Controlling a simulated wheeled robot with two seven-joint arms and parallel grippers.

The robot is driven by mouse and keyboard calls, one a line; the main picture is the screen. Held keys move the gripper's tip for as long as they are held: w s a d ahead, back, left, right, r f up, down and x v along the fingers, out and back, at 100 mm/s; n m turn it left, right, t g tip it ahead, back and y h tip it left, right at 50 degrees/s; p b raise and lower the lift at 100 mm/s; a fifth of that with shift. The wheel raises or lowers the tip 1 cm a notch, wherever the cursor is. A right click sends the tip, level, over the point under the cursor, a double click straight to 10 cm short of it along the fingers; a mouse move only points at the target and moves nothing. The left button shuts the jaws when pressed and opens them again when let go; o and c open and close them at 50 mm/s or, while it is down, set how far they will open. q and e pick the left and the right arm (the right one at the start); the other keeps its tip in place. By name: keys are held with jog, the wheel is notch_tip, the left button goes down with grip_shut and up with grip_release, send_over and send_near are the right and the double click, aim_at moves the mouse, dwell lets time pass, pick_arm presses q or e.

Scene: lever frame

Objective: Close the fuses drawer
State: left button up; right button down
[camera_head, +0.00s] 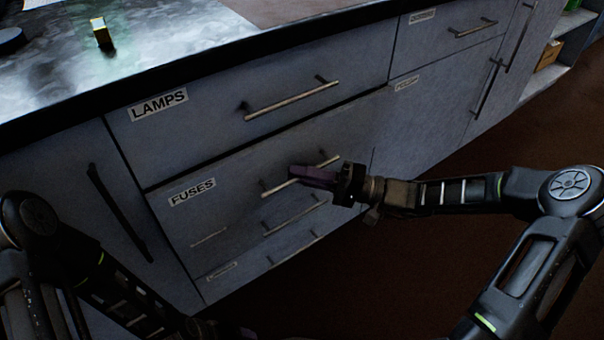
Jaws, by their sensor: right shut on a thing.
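The fuses drawer (235,180) is a grey front with a white FUSES label (192,192), below the lamps drawer. A dark gap runs along its top edge. It looks close to flush with the cabinet, but I cannot tell whether it is fully shut. My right gripper (308,176) is shut on the metal handle (277,188) of the fuses drawer and hides the handle's middle. My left arm runs along the bottom left, and my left gripper (232,331) is dark and partly cut off at the bottom edge, with its jaws unclear.
The lamps drawer (210,117) above has a bar handle. More drawers with handles (295,217) lie below. A tall door handle (118,212) stands at left. The brown floor (440,260) at right is clear.

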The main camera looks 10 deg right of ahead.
jog(key=shift+w+a, duration=0.25)
jog(key=shift+w, duration=0.45)
jog(key=shift+w+a, duration=0.2)
jog(key=shift+w, duration=0.5)
jog(key=c, duration=1.5)
grip_release()
jog(key=shift+f, duration=0.1)
jog(key=r+p+v, duration=0.1)
jog(key=p+v, duration=0.1)
jog(key=v, duration=0.5)
jog(key=shift+s+d+f, duration=0.2)
jog(key=shift+d+f, duration=0.1)
jog(key=shift+f, duration=0.2)
